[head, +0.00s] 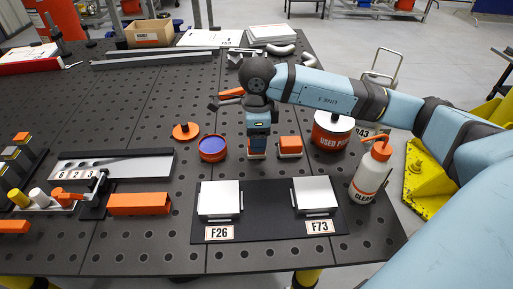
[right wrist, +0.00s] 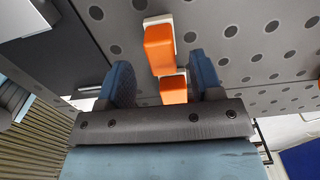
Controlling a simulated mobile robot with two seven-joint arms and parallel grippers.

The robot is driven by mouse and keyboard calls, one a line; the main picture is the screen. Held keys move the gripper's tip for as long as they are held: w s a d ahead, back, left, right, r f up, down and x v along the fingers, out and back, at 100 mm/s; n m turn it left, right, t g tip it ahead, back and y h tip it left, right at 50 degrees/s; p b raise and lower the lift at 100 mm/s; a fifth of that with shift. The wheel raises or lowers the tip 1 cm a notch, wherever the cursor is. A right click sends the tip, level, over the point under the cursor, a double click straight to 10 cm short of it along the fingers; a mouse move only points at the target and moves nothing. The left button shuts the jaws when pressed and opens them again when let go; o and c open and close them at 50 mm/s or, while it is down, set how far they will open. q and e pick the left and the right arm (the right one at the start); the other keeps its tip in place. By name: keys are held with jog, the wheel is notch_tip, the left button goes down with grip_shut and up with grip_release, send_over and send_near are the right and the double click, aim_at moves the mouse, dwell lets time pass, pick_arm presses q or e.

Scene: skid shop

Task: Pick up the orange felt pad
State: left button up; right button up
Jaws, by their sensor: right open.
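An orange block with a white base (head: 290,144), which looks like a felt pad, stands on the dark perforated table just right of my right gripper. My right gripper (head: 257,153) points down at the table, and a little white and orange shows at its tips. In the right wrist view the right gripper (right wrist: 160,72) has its fingers apart. An orange block with a pale edge (right wrist: 159,48) and a smaller orange piece (right wrist: 173,89) show between and beyond the fingers. I cannot tell whether either finger touches them. My left gripper is not in view.
A round tin with blue inside (head: 212,147) and an orange disc (head: 185,131) lie to the left. A bucket marked USED (head: 331,131) and a wash bottle (head: 370,174) stand to the right. In front, a black mat (head: 270,197) bears two pale plates.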

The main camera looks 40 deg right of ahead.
notch_tip(320, 180, down, 4)
jog(key=shift+w+r, duration=0.15)
jog(key=shift+r, duration=0.05)
jog(key=c, duration=1)
jog(key=shift+r, duration=0.1)
notch_tip(320, 180, up, 20)
jog(key=p, duration=0.1)
jog(key=o, duration=0.4)
jog(key=c, duration=0.3)
